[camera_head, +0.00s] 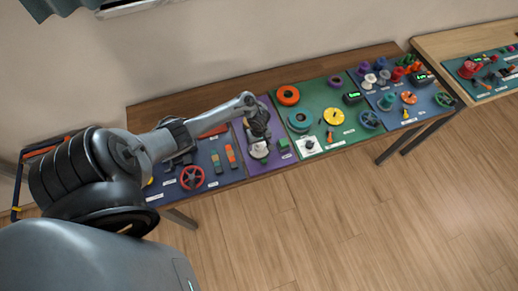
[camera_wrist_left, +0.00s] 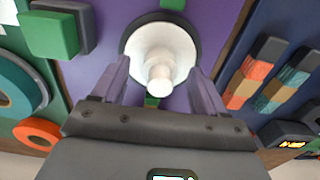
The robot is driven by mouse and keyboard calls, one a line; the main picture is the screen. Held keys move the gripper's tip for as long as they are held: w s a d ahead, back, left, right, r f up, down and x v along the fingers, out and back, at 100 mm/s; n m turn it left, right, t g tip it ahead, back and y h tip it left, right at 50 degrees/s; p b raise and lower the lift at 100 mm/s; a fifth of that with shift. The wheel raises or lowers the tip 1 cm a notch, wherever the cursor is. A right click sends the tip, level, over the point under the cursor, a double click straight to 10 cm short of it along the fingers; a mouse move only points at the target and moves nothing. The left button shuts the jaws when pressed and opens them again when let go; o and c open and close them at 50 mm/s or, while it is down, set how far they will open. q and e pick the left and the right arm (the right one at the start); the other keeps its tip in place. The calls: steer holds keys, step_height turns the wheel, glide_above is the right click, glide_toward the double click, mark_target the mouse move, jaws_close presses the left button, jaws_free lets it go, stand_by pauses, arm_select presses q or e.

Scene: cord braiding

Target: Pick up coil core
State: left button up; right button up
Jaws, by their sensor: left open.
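What looks like the coil core (camera_wrist_left: 160,48) is a white, stepped round piece with a narrower knob, in a dark round base on the purple mat. In the head view the white piece (camera_head: 259,154) shows partly, just under my left gripper (camera_head: 258,143). In the left wrist view my left gripper (camera_wrist_left: 160,72) is open, its two purple-grey fingers on either side of the knob. I cannot tell whether the fingers touch it. My right gripper is not in view.
A green block (camera_wrist_left: 52,34) stands near the gripper on one side, with orange and teal rings beyond. Striped blocks (camera_wrist_left: 252,72) lie on the blue mat on the other side. A red handwheel (camera_head: 192,177) and yellow spool (camera_head: 333,117) are also on the table.

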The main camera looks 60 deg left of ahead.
arm_select(q)
steer(key=shift+f, duration=0.4)
steer(key=c, duration=1.1)
steer(key=shift+r, duration=0.1)
